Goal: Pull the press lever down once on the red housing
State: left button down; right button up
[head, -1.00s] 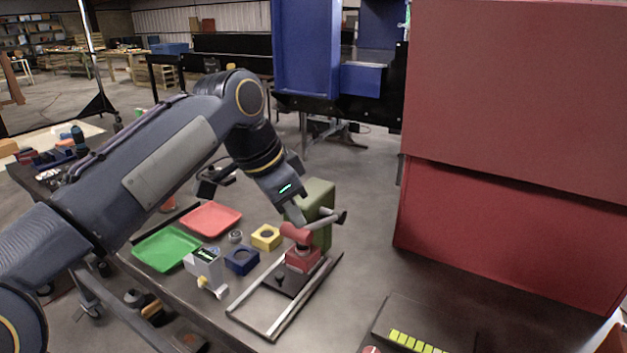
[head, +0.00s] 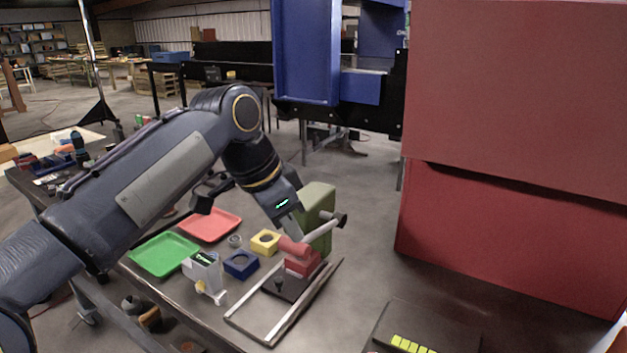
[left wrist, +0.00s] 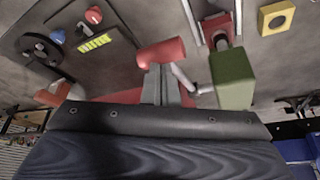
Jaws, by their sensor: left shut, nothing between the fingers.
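The press has a green upright body (head: 319,208), with a grey lever arm (head: 322,231) ending in a red cylindrical grip (head: 293,247). The lever slopes down toward the grip, which sits just above the red housing (head: 303,265) on a dark plate. My left gripper (head: 292,232) is shut and empty, its fingertips on or very close to the top of the grip. In the left wrist view the shut fingers (left wrist: 160,84) meet the red grip (left wrist: 162,53) in the picture; the red housing (left wrist: 216,28) lies beyond. My right gripper is not in view.
Yellow (head: 265,242) and blue (head: 241,265) blocks with round holes stand left of the press. Green (head: 164,255) and red (head: 210,225) trays lie farther left. Pale rails (head: 292,323) flank the press's front. A large red box (head: 510,230) stands right.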

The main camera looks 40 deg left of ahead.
aim_at(288, 248)
pick_arm(q)
jog(key=shift+f, duration=0.15)
jog(key=shift+s+f+b, duration=0.2)
jog(key=shift+f+b, duration=0.65)
jog(key=shift+f, duration=0.1)
jog(key=shift+f+b, duration=0.8)
jog(key=shift+f, duration=0.45)
jog(key=shift+f+b, duration=0.7)
jog(key=shift+d+f+b, duration=0.1)
jog(key=shift+f+b, duration=0.35)
jog(key=shift+f, duration=0.3)
dwell(0.7)
